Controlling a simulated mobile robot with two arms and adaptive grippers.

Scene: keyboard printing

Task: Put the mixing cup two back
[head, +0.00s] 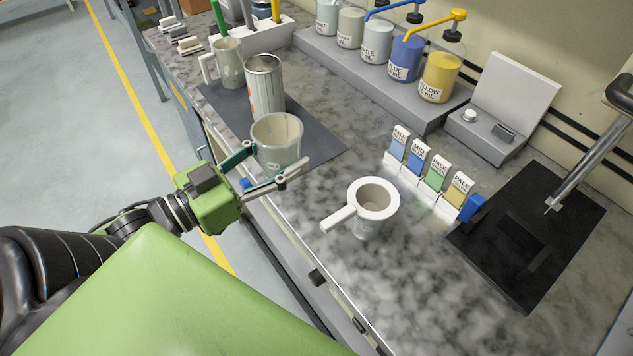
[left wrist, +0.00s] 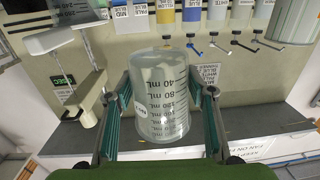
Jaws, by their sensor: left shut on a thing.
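A translucent grey mixing cup (head: 277,142) is between the fingers of my left gripper (head: 270,172), which is shut on it. The cup is upright at the front edge of the dark mat; I cannot tell whether it touches the mat. In the left wrist view the cup (left wrist: 160,95) shows mL marks, with a finger on each side. Another cup with a handle (head: 228,64) stands at the mat's far end. A white-rimmed cup with a handle (head: 366,226) stands on the counter to the right. Which one is cup two is not readable. My right gripper is not in view.
A tall metal can (head: 264,88) stands on the dark mat (head: 317,143) just behind the held cup. Labelled bottles (head: 440,77) line a grey shelf at the back. Colour cards (head: 436,174) and a black plate (head: 575,208) are at right. The front right counter is clear.

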